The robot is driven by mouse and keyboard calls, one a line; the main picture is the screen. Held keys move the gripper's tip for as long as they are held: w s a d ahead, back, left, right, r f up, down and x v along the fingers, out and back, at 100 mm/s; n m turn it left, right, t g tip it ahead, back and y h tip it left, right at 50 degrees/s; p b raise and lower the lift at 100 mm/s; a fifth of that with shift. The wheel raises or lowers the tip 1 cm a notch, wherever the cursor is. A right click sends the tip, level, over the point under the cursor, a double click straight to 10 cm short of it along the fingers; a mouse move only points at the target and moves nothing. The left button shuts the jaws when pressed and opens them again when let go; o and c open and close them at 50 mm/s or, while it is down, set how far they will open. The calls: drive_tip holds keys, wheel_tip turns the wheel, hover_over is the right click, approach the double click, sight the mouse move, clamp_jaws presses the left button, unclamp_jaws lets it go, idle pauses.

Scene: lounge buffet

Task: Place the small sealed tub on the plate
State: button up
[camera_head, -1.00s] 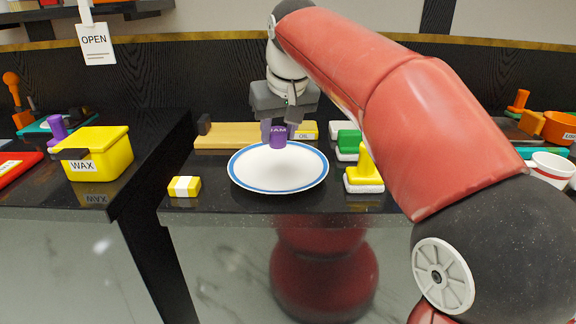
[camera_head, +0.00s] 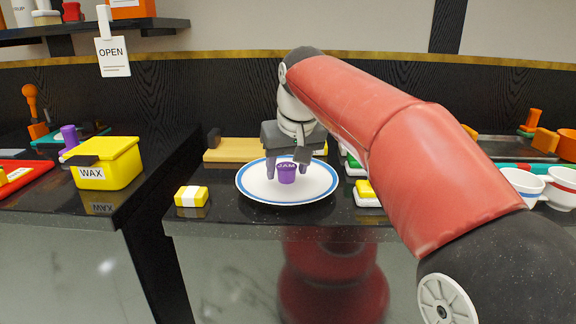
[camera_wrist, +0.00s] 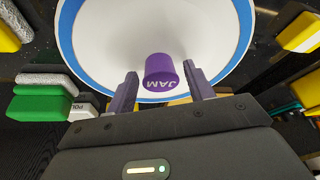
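The small purple tub labelled JAM (camera_head: 287,173) stands upright on the white plate with a blue rim (camera_head: 255,189), near its middle. My gripper (camera_head: 287,168) is above the plate, pointing down, with one finger on each side of the tub. In the wrist view, the tub (camera_wrist: 162,72) sits between the two purple-grey fingertips (camera_wrist: 162,86), with a visible gap on both sides. The gripper is open.
A yellow and white block (camera_head: 191,196) lies left of the plate. A wooden board (camera_head: 232,150) is behind it. Yellow and green blocks (camera_head: 367,195) stand close on the right, partly hidden by my arm. A yellow WAX box (camera_head: 108,165) sits on the left counter, across a gap.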

drive_tip(key=shift+o, duration=0.3)
drive_tip(key=shift+r, duration=0.1)
drive_tip(key=shift+r, duration=0.3)
drive_tip(key=p+v, duration=0.2)
drive_tip(key=v, duration=0.9)
drive_tip(key=shift+r+p, duration=0.25)
drive_tip(key=shift+p, duration=0.05)
drive_tip(key=shift+s, duration=0.1)
drive_tip(key=s+d+f+m, duration=0.1)
drive_tip(key=s+d+f, duration=0.3)
drive_tip(key=s+f, duration=0.3)
drive_tip(key=s+d+f+m+h, duration=0.1)
drive_tip(key=s+d+f, duration=0.4)
drive_tip(key=s+f, duration=0.2)
drive_tip(key=s+d+f+m+t, duration=0.1)
drive_tip(key=s+d+f+m, duration=0.1)
drive_tip(key=s+d+f, duration=0.3)
drive_tip(key=s+f, duration=0.3)
drive_tip(key=f, duration=0.3)
drive_tip(key=shift+d+h, duration=0.2)
drive_tip(key=shift+h, duration=0.1)
